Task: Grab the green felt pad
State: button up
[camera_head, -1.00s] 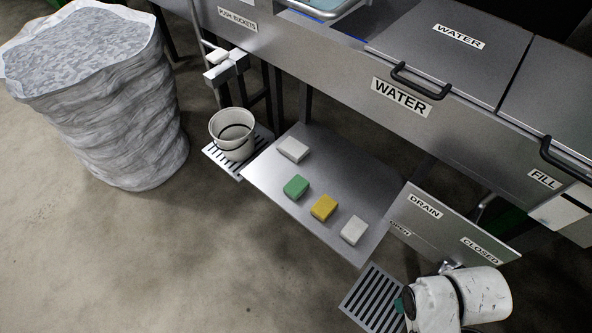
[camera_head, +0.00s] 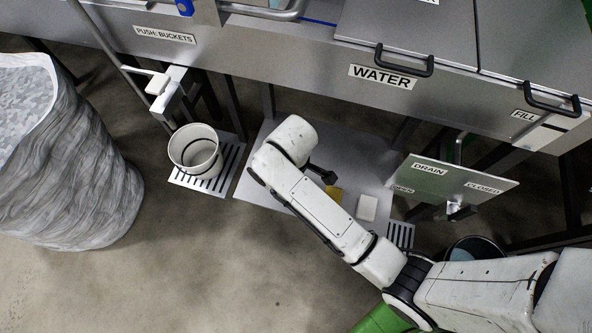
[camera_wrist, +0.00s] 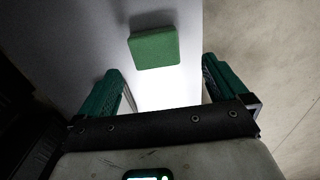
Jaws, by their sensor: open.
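The green felt pad (camera_wrist: 154,47) lies on the metal shelf (camera_wrist: 150,12) in the wrist view, a little beyond my fingertips and roughly between their lines. My gripper (camera_wrist: 163,85) is open, with its two green fingers apart and nothing between them. In the head view my arm reaches over the shelf (camera_head: 250,185) and hides the green pad and one white pad. Of my gripper, only a dark part (camera_head: 322,174) shows there. A yellow pad (camera_head: 334,193) is partly visible beside my arm, and a white pad (camera_head: 367,207) lies to its right.
A white bucket (camera_head: 195,152) stands on a slatted grate left of the shelf. A large grey sack (camera_head: 70,165) is at the far left. The metal trough (camera_head: 300,58) runs behind the shelf. The drain panel (camera_head: 455,180) stands to the right. Open floor lies in front.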

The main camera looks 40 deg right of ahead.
jog(key=shift+s+d+f, duration=0.1)
jog(key=shift+d+f, duration=0.1)
jog(key=shift+f, duration=1.1)
jog(key=shift+d+f, duration=0.2)
jog(key=shift+f, duration=1.1)
jog(key=c, duration=1.1)
jog(key=shift+r, duration=0.1)
